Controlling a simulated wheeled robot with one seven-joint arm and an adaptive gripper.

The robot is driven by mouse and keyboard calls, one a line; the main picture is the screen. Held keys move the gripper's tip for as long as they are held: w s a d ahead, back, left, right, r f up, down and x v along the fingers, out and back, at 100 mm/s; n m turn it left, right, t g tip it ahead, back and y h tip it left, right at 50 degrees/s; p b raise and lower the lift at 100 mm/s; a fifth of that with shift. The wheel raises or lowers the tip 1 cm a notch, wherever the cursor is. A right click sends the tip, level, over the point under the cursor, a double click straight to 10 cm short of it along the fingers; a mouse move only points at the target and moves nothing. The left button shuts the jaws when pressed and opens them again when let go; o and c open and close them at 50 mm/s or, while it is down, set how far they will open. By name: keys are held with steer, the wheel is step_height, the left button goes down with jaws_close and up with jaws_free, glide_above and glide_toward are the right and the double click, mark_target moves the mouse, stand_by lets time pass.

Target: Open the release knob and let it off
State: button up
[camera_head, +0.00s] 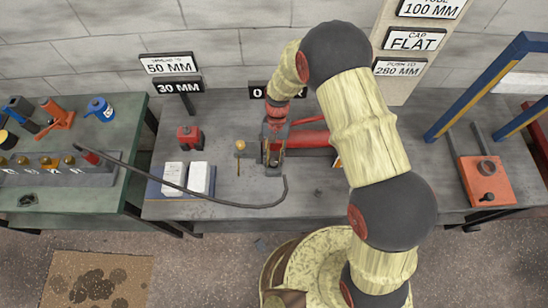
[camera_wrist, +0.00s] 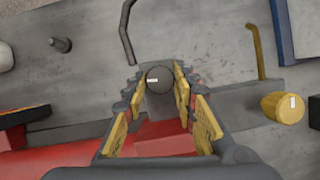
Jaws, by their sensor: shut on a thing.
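In the wrist view a dark round knob (camera_wrist: 159,77) with a small white label sits between the tips of my gripper (camera_wrist: 157,85). The yellow-padded fingers press on it from both sides. I take it to be the release knob; its label is too small to read. In the head view my gripper (camera_head: 273,152) points down at the grey block of the red tool on the bench, and the knob is hidden there. The red cylinder body (camera_head: 308,139) lies to the right of my gripper; red parts also show below the fingers in the wrist view.
A yellow knob (camera_head: 240,145) stands just left of my gripper; it shows at right in the wrist view (camera_wrist: 283,107). A long dark bar (camera_head: 180,187) reaches from the left bench to near my gripper.

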steer(key=o, duration=1.2)
steer(key=shift+c, duration=0.2)
